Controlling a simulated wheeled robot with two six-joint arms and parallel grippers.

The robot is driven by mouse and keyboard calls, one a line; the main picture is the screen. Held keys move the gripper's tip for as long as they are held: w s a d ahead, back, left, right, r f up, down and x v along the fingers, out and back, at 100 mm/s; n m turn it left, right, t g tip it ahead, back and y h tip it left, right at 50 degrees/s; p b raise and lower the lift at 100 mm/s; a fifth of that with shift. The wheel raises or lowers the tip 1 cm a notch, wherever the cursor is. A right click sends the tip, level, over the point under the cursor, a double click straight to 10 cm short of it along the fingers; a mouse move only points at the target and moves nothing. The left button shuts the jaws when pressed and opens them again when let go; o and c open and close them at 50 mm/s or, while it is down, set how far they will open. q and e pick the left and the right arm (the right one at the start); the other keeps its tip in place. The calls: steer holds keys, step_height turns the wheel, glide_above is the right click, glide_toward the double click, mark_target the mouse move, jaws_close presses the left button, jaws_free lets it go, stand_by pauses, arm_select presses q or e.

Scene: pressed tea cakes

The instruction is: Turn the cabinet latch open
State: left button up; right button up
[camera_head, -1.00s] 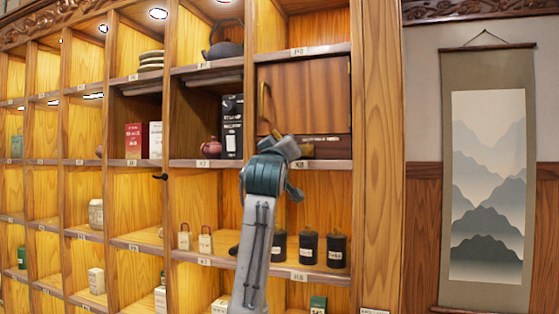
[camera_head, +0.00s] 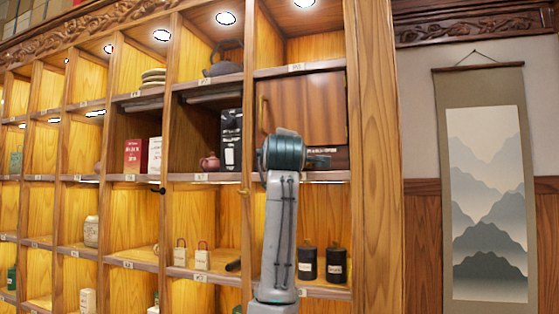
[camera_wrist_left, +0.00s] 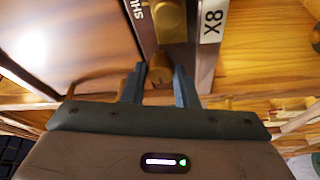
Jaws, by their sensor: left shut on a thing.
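The closed dark brown cabinet door (camera_head: 318,112) has a brass bar handle (camera_head: 262,113) on its left side. In the left wrist view, the door panel (camera_wrist_left: 75,35) fills the upper left. My left gripper (camera_wrist_left: 160,82) has its two dark fingers on either side of a rounded brass latch knob (camera_wrist_left: 160,66) and is shut on it. Another brass piece (camera_wrist_left: 171,20) sits just beyond it on the dark strip. In the head view my left gripper (camera_head: 300,155) is at the door's lower edge, and my wrist hides the latch there. My right gripper is in neither view.
The shelf edge with an "X8" label (camera_wrist_left: 211,27) runs close beside the fingers. Black canisters (camera_head: 308,262) stand on the shelf below. A purple teapot (camera_head: 209,162) and a black box (camera_head: 231,140) are in the compartment to the left.

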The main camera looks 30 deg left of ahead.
arm_select(q)
steer(key=shift+n+g, duration=0.3)
steer(key=shift+n, duration=0.1)
steer(key=o, duration=1)
steer(key=b+v, duration=0.5)
steer(key=v, duration=0.5)
steer(key=shift+s+d, duration=0.25)
steer(key=shift+s, duration=0.1)
